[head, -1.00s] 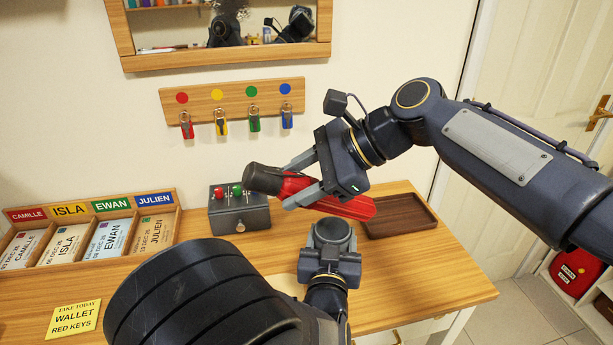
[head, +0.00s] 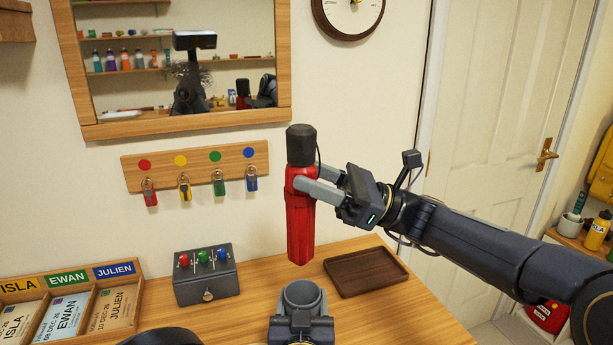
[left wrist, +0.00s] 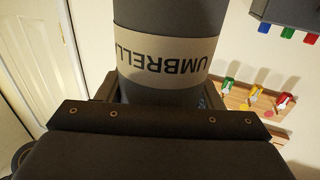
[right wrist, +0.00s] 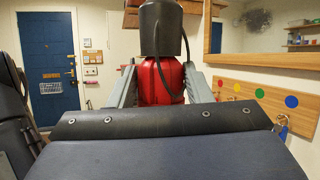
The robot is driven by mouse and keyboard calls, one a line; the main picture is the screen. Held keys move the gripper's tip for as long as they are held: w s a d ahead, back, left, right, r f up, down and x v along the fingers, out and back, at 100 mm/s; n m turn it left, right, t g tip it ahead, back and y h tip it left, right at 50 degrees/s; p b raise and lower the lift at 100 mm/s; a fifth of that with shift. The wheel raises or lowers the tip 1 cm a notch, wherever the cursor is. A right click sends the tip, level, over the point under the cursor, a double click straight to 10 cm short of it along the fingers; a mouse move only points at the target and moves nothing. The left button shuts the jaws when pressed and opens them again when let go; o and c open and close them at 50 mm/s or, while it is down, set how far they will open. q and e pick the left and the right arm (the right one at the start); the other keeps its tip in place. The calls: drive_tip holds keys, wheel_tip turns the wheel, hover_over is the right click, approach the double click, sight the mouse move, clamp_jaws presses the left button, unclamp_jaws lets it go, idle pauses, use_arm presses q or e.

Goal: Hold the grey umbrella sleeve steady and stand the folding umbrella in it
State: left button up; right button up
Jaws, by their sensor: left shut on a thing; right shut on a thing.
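The red folding umbrella (head: 300,225) with a black handle hangs upright, handle up, in my right gripper (head: 312,186), which is shut on it. It also shows in the right wrist view (right wrist: 161,82) between the fingers. The grey umbrella sleeve (head: 303,300) stands upright with its round mouth open, below the umbrella. The umbrella's lower end is above the sleeve's mouth, apart from it. My left gripper (head: 301,328) is shut on the sleeve; its fingers are mostly hidden. In the left wrist view the sleeve (left wrist: 168,12) has a tan band reading UMBRELLA.
A brown tray (head: 365,270) lies right of the sleeve. A grey switch box (head: 206,275) and a card rack (head: 75,305) stand to the left. A key rail (head: 196,165) and a framed mirror (head: 180,60) are on the wall behind.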

drive_tip(key=shift+f, duration=7.85)
drive_tip(key=o, duration=1.3)
drive_tip(key=shift+o, duration=0.2)
drive_tip(key=shift+f, duration=0.1)
drive_tip(key=v, duration=1.2)
drive_tip(key=shift+s, duration=0.1)
